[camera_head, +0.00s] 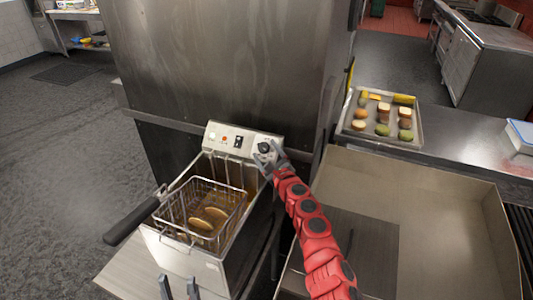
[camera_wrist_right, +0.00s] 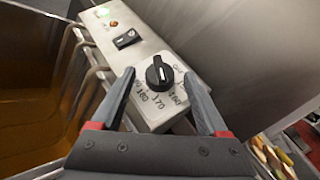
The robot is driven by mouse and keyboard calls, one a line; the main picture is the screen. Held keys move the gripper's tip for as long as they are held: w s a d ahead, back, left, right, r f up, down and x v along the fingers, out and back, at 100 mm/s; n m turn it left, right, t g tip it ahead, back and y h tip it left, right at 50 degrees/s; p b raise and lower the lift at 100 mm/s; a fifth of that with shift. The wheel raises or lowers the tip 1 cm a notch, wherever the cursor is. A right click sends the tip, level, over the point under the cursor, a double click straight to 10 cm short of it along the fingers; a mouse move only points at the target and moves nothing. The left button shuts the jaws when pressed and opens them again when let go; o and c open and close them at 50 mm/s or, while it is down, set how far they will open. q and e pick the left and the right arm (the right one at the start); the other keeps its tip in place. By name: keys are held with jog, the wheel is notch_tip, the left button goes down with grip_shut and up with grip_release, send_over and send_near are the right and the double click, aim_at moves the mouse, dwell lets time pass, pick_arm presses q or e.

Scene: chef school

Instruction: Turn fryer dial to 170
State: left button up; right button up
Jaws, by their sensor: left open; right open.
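The fryer (camera_head: 190,255) has a pale control panel (camera_head: 222,138) along its back, with a black dial (camera_head: 264,148) at the right end. In the right wrist view the black dial (camera_wrist_right: 159,72) has a white line on its handle and numbers 180, 170 and 160 along its lower side. The line slants down and slightly right; its exact setting is hard to tell. My right gripper (camera_head: 270,160) is open at the dial; its fingers (camera_wrist_right: 160,78) lie either side of it, contact unclear. My left gripper (camera_head: 179,284) is open and empty at the bottom edge, before the fryer.
A wire basket (camera_head: 172,207) with food sits in the fryer, its black handle (camera_head: 130,222) sticking out left. A black switch (camera_wrist_right: 127,39) and small lights share the panel. A steel wall (camera_head: 220,60) stands behind. A food tray (camera_head: 350,128) lies on the right counter.

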grip_shut()
jog(key=m+b, duration=0.1)
jog(key=m+t+h+b, duration=0.1)
jog(key=b, duration=0.1)
jog(key=f+m+t+h+b, duration=0.1)
jog(key=b, duration=0.1)
jog(key=shift+s+a, duration=0.1)
jog(key=shift+a, duration=0.2)
jog(key=shift+r+m+t+h+b, duration=0.2)
jog(key=shift+m+t+h+b, duration=0.2)
jog(key=shift+m+h, duration=0.3)
grip_release()
jog(key=shift+r, duration=0.1)
jog(key=shift+s, duration=0.1)
